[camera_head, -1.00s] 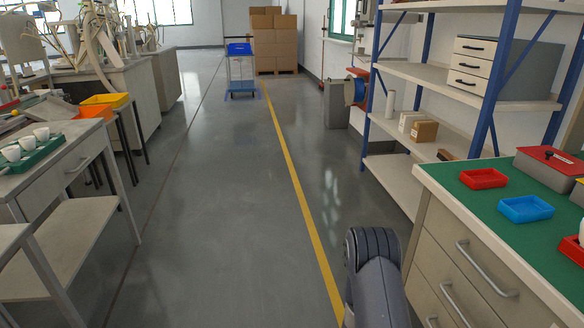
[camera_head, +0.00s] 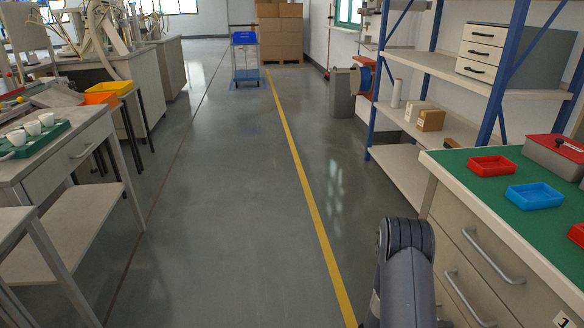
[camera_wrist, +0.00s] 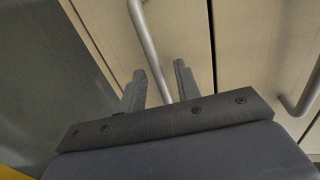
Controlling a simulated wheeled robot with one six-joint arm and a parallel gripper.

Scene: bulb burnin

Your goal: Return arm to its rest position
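My gripper (camera_wrist: 160,70) shows in the wrist view with its two fingers apart and nothing held between them. A drawer handle (camera_wrist: 149,42) runs behind the gap between the fingers, in front of the pale drawer fronts (camera_wrist: 190,30). I cannot tell how far the fingers are from it. In the head view my arm link (camera_head: 405,270) stands at the lower right, beside the drawer cabinet (camera_head: 455,240). The gripper itself is hidden in the head view.
A green-topped bench (camera_head: 470,187) at right carries a red tray (camera_head: 492,165), a blue tray (camera_head: 535,196) and a red-lidded box (camera_head: 560,155). Blue-framed shelving (camera_head: 510,70) stands behind it. Tables (camera_head: 75,155) line the left. The grey floor (camera_head: 230,230) between is clear.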

